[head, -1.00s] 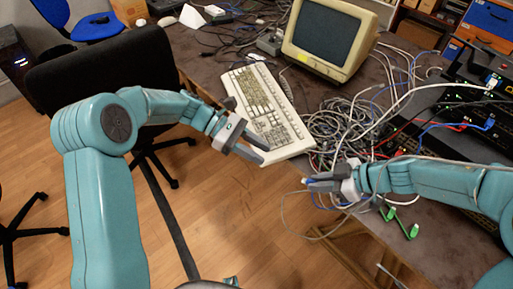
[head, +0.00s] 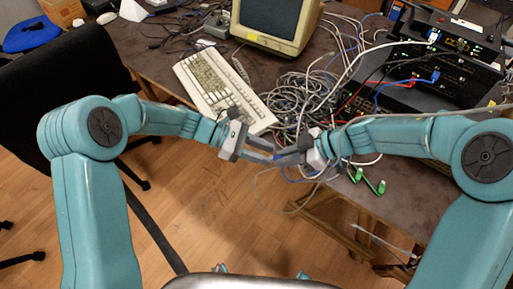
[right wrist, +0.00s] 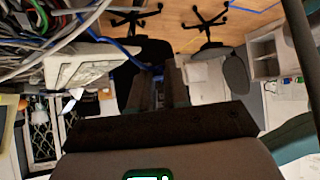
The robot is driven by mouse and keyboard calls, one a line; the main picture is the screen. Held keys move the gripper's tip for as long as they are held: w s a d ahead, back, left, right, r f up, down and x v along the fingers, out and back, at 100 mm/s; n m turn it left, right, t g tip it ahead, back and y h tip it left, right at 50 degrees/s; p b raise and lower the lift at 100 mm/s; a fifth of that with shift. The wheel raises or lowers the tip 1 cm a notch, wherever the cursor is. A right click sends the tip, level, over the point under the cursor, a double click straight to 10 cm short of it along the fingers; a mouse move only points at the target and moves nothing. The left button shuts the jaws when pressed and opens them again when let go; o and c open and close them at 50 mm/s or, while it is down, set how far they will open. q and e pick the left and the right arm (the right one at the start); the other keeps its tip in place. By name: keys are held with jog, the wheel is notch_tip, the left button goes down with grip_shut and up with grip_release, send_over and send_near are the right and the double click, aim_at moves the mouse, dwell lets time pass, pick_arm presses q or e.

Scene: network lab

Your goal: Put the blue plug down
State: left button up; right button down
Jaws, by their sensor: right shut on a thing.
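My right gripper (head: 285,156) is shut, its fingertips pointing left just off the table's front edge. In the right wrist view a blue cable (right wrist: 122,50) runs from the left up to the fingers (right wrist: 160,92), and a small bluish end, seemingly the blue plug (right wrist: 158,69), shows between them. The plug is mostly hidden by the fingers in the head view. My left gripper (head: 263,151) faces the right one; its fingers are apart and their tips lie close to the right fingertips. Whether the two touch is not clear.
A keyboard (head: 222,92) and a tangle of grey cables (head: 297,102) lie behind the grippers on the table (head: 150,60). Black network devices (head: 440,65) with plugged cables stand at the right. Two green clips (head: 374,183) sit near the table edge. Below the grippers is floor.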

pick_arm(q)
grip_shut()
pick_arm(e)
jog(key=c, duration=1)
grip_release()
jog(key=shift+c, duration=0.2)
